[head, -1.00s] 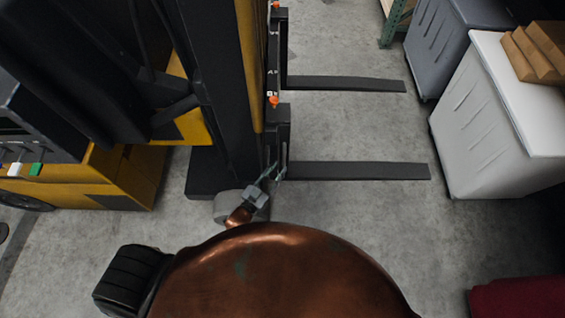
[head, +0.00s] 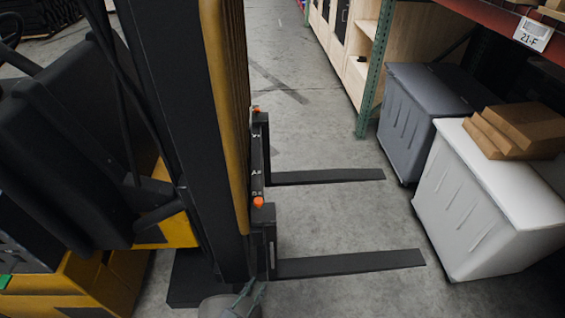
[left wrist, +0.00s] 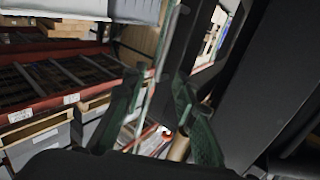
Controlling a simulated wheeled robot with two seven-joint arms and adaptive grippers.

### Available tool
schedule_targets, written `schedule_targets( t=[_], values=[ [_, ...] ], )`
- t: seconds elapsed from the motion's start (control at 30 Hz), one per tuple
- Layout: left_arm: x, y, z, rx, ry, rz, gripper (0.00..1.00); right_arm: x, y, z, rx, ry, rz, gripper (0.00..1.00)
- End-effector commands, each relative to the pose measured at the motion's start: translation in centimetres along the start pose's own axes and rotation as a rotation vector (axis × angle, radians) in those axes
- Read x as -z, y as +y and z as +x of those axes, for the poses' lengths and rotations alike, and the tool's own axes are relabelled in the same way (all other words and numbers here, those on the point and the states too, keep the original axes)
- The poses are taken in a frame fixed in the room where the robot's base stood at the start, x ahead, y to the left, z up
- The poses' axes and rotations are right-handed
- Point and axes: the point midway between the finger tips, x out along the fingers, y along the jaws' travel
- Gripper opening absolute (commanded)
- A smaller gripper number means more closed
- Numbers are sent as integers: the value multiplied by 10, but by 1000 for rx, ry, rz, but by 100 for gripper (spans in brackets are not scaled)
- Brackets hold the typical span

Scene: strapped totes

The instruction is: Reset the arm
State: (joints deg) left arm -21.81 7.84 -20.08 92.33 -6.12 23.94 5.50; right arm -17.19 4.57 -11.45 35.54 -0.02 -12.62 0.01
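My left gripper (head: 250,292) shows at the bottom edge of the head view, in front of the base of the forklift mast; most of its arm is out of the picture. In the left wrist view its two dark green fingers (left wrist: 158,82) stand apart with no object held between them. A dark upright part is close beside the right finger there. Whether the fingers touch the forklift cannot be told. My right gripper is in neither view.
A yellow and black forklift (head: 222,130) fills the left, its two forks (head: 350,262) pointing right. A grey tote (head: 415,110) and a white tote (head: 480,200) with cardboard boxes (head: 515,130) stand right, by a rack (head: 375,70). Floor between forks and totes is clear.

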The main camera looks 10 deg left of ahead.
Motion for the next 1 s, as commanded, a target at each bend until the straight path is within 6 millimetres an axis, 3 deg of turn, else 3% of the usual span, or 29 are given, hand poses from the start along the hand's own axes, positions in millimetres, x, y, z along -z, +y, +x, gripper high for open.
schedule_targets(
  t=[0.13,0.23,0.37,0.47,0.57,0.7,0.77,0.9,1.0],
  values=[
    [-6,-1,-1,2,-13,0,26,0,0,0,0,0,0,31],
    [-34,-5,-7,11,-74,0,26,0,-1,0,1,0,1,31],
    [-105,-14,-30,35,-239,-2,26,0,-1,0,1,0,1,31],
    [-172,-22,-62,59,-399,-8,26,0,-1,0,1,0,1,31],
    [-233,-28,-102,79,-560,-15,26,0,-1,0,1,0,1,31],
    [-309,-33,-171,106,-784,-29,26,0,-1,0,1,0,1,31],
    [-337,-33,-205,116,-881,-37,26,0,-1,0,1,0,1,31],
    [-392,-30,-292,136,-1107,-59,26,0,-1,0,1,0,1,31],
    [-419,-25,-354,147,-1257,-78,26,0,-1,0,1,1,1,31]
  ],
)
